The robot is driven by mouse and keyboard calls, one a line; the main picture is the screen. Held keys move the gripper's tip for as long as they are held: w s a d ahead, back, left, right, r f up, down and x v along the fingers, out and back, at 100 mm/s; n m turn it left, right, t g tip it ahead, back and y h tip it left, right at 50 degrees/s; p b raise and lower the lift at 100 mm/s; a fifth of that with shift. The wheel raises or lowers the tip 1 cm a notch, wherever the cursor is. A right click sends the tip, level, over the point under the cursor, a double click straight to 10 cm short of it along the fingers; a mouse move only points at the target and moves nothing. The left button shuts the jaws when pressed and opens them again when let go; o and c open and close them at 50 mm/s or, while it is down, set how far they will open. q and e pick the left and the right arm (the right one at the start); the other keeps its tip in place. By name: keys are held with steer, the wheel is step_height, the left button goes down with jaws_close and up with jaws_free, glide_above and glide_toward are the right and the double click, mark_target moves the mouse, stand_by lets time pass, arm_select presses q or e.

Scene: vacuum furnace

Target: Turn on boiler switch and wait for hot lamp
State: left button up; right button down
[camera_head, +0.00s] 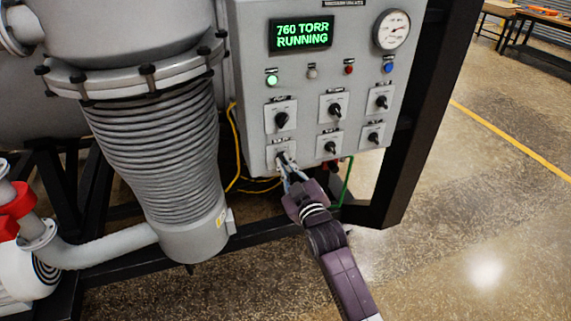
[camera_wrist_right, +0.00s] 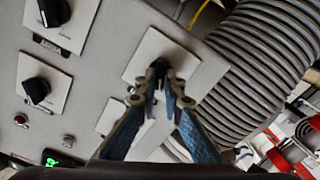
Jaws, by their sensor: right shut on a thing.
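The grey control panel (camera_head: 300,55) carries two rows of black rotary switches on light plates; their labels are too small to read. My right gripper (camera_head: 283,165) is at the bottom-left switch (camera_head: 282,153). In the right wrist view my right gripper (camera_wrist_right: 160,85) is shut on this switch's black knob (camera_wrist_right: 157,69), with its fingertips on both sides. The fingers partly hide the knob, so its setting is unclear. Above the switches, a green lamp (camera_head: 271,80) looks lit. A pale lamp (camera_head: 312,72), a red lamp (camera_head: 349,69) and a blue lamp (camera_head: 388,68) look unlit. My left gripper is not in view.
The display (camera_head: 301,34) reads "760 TORR RUNNING". A round gauge (camera_head: 392,29) is at the upper right. A ribbed grey vessel (camera_head: 160,150) stands left of the panel. Yellow cable (camera_head: 232,150) hangs between them. A dark frame post (camera_head: 410,130) borders the right; open floor lies beyond.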

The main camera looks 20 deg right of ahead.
steer(key=shift+m, duration=0.3)
steer(key=shift+r+m+p, duration=0.1)
steer(key=shift+m+p, duration=0.45)
steer(key=shift+m, duration=0.45)
steer(key=m+p, duration=0.1)
steer(key=m, duration=0.2)
steer(key=shift+d+m, duration=0.15)
steer(key=shift+m, duration=0.25)
steer(key=m+p, duration=0.1)
steer(key=m, duration=0.4)
steer(key=shift+m, duration=0.3)
steer(key=c, duration=2.1)
jaws_free()
steer(key=shift+d, duration=0.1)
